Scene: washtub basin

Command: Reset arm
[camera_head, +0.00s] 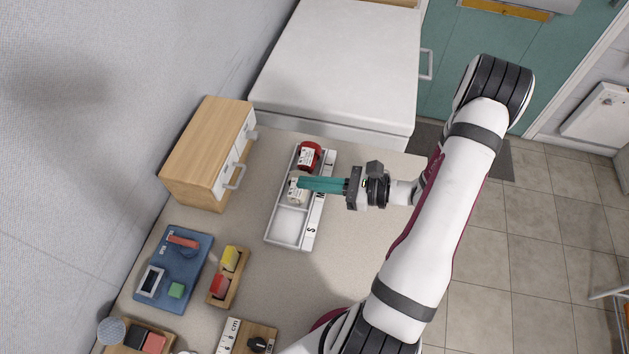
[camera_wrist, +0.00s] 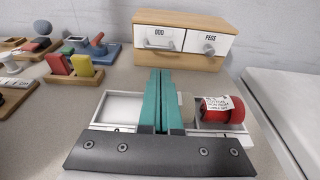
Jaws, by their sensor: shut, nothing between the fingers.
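My gripper (camera_head: 302,184) has teal fingers that are shut together with nothing between them. It hangs over the middle of a white tray (camera_head: 309,240) on the table. In the wrist view the gripper (camera_wrist: 160,72) reaches forward across the tray (camera_wrist: 110,127), fingers side by side. A red cylinder with a white label (camera_head: 309,156) lies in the tray's far compartment; it also shows in the wrist view (camera_wrist: 222,109). A pale cylinder (camera_head: 296,189) sits in the middle compartment, partly hidden by the fingers. The near compartment is empty.
A wooden drawer box (camera_head: 198,150) stands behind the tray; its drawers read "ODD" and "PEGS" in the wrist view. A blue board (camera_head: 188,255) and a wooden holder with yellow and red blocks (camera_head: 240,277) are at lower left. Bare table (camera_head: 285,300) lies toward the front.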

